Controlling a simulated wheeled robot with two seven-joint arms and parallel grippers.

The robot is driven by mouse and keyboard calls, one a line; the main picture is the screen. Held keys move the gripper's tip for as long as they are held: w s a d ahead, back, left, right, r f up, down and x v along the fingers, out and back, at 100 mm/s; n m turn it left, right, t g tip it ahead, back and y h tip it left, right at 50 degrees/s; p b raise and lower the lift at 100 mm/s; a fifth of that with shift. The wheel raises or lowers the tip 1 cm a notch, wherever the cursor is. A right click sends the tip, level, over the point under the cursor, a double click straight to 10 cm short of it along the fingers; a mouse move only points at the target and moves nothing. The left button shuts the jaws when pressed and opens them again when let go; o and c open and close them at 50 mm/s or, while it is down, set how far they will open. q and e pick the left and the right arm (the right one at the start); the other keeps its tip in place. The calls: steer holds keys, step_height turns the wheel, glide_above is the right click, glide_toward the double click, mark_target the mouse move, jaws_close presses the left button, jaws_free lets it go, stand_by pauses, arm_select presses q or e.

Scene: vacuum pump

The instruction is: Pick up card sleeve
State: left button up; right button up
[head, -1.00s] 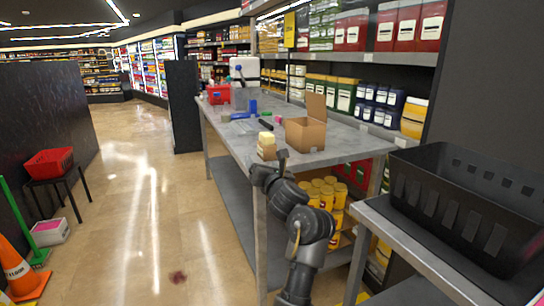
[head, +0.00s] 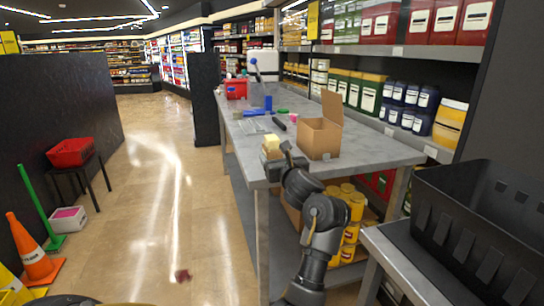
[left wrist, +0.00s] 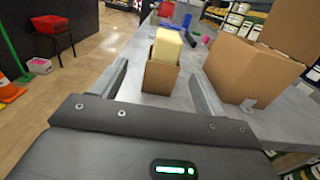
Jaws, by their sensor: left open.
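The card sleeve (head: 271,154) is a small brown cardboard piece standing upright near the front left corner of the table. A pale yellow block (head: 271,142) stands in it and sticks out of its top. My left gripper (head: 288,156) is beside the sleeve. In the left wrist view the sleeve (left wrist: 161,78) and the yellow block (left wrist: 167,45) show beyond and between the two fingers of my left gripper (left wrist: 158,70). The gripper is open, with gaps on both sides of the sleeve. My right gripper is not in view.
An open cardboard box (head: 318,139) stands just right of the sleeve. The grey table (head: 352,160) also bears a black bar (head: 278,123), a blue item (head: 268,103) and a red crate (head: 237,88) farther back. A black basket (head: 470,225) is at the right.

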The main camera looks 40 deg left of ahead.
mark_target(275, 151)
arm_select(q)
steer(key=w+a, duration=0.2)
steer(key=shift+w+a+f, duration=0.15)
steer(key=shift+w+a, duration=0.05)
steer(key=shift+w, duration=0.15)
steer(key=shift+w+a, duration=0.15)
steer(key=shift+a, duration=0.2)
steer(key=x, duration=0.3)
steer(key=shift+w+a+f, duration=0.15)
steer(key=shift+a+f, duration=0.05)
steer(key=shift+a, duration=0.15)
steer(key=shift+w+a+p, duration=0.3)
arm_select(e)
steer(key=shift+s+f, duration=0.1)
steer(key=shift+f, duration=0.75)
arm_select(q)
steer(key=c, duration=1)
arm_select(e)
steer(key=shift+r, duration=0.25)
arm_select(q)
steer(key=shift+c, duration=0.2)
